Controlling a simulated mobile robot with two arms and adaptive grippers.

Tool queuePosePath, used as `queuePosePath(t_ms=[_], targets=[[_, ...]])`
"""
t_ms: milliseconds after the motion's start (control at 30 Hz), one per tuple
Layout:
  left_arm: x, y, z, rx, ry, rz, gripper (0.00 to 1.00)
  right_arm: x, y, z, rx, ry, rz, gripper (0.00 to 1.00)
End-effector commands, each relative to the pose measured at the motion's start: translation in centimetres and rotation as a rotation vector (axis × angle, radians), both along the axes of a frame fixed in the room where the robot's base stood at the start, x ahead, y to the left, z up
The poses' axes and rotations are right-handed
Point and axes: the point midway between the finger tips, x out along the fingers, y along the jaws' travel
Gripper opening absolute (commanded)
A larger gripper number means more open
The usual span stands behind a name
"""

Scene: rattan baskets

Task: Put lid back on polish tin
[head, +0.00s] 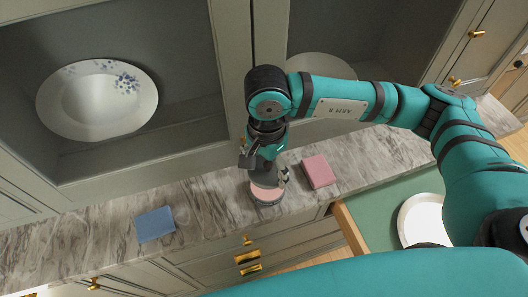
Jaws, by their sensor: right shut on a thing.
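A small round polish tin (266,194), with a dark rim and a pinkish face, sits on the marble counter near its front edge. My right gripper (266,178) points down right over the tin, its fingers apart to either side. It is shut on a dark thing just above the pinkish face, which looks like the lid; the fingers and wrist hide much of it. I cannot tell whether the lid touches the tin. My left gripper is out of view.
A pink block (318,171) lies on the counter close right of the gripper. A blue block (155,224) lies farther left, with bare marble between. A flowered plate (97,99) stands in the cabinet behind. A white dish (424,220) sits on a green surface at right.

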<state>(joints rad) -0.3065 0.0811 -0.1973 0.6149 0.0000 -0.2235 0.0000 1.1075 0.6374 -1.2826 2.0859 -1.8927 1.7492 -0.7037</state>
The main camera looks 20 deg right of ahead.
Motion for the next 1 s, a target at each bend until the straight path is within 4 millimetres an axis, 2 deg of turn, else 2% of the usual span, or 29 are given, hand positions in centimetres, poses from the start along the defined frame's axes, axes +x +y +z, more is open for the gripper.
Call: queuePosePath(t_ms=[67,167,267,467,567,733,1000], targets=[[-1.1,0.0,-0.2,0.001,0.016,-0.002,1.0,0.0,0.0,-0.3,0.0,0.001,-0.002,0.53],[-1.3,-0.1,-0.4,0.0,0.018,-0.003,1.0,0.0,0.0,-0.8,-0.001,0.002,-0.002,0.53],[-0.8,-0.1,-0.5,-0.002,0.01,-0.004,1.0,0.0,0.0,-1.5,-0.001,0.002,-0.002,0.53],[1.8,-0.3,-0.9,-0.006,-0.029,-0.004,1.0,0.0,0.0,-3.4,-0.001,0.002,0.0,0.53],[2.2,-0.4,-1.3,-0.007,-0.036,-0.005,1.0,-0.1,0.0,-4.5,0.0,0.002,0.001,0.53],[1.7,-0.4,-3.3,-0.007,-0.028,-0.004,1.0,0.0,0.0,-6.0,-0.001,0.0,0.001,0.53],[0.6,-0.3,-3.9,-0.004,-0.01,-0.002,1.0,0.0,0.0,-6.4,0.0,-0.001,0.001,0.53]])
